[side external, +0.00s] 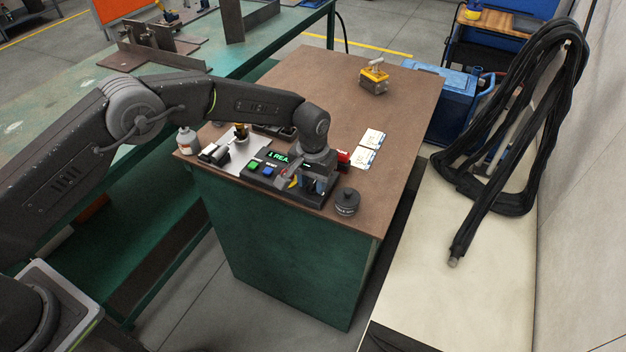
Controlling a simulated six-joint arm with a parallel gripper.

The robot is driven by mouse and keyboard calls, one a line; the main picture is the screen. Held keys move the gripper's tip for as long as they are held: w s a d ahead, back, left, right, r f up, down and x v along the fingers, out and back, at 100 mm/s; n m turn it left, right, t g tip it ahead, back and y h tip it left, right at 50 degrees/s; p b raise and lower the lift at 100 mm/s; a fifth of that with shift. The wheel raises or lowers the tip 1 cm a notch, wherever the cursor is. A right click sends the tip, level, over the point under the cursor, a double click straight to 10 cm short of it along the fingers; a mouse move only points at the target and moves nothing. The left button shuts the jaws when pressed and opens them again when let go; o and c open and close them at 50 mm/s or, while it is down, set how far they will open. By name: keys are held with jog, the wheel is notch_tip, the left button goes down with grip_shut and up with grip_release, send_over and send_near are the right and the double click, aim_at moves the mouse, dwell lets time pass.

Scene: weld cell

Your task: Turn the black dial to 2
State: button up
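A dark control box (262,182) lies near the front edge of the brown-topped cabinet. It has a lit green display (279,157) that seems to read "1 REA", partly hidden by my arm, plus a green button (253,165) and a blue button (267,171). My gripper (307,187) points down over the right end of this box. I cannot make out the black dial; that end of the box is largely covered by my gripper. The fingers are too small and dark to show whether they are open or shut, or touch anything.
A round black lidded object (347,202) stands right of the box, close to my gripper. A red item (343,157) and white cards (368,149) lie behind. A white bottle (187,139) stands left. A yellow device (374,78) sits farther back; the cabinet top (335,85) is mostly clear there.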

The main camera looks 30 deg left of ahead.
grip_shut()
dwell(0.3)
dwell(0.3)
jog(key=m, duration=0.4)
jog(key=shift+m, duration=2.4)
grip_release()
